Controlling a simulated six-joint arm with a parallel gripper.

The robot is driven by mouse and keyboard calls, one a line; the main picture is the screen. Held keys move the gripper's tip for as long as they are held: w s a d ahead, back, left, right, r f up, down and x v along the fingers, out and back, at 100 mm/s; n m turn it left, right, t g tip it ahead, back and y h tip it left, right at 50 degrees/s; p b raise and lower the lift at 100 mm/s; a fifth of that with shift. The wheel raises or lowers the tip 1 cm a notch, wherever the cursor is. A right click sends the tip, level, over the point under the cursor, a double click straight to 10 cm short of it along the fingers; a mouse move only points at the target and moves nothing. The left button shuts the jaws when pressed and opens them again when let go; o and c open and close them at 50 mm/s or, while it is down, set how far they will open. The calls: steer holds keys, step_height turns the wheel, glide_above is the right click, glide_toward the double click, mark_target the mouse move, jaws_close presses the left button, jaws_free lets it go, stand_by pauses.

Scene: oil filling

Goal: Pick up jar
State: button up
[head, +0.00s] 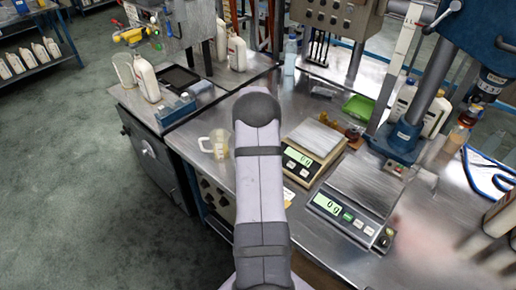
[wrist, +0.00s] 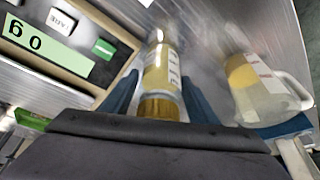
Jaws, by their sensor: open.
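The jar (wrist: 161,70), with yellowish contents, a white label and an amber-gold end (wrist: 158,107), is in the middle of the wrist view. My gripper (wrist: 160,84) is open, with one blue finger on each side of the jar. I cannot tell whether either finger touches it. The dark gripper body fills the bottom of the wrist view and hides the area below the jar. In the head view my arm hides the gripper and the jar.
A clear jug with a handle and yellowish contents stands right of the jar in the wrist view (wrist: 262,88) and left of my arm in the head view (head: 217,146). Two scales (head: 312,150) (head: 350,212) stand right of my arm. A green tray (head: 359,108) lies behind them.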

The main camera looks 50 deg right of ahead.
steer(key=shift+c, duration=0.6)
steer(key=c, duration=0.8)
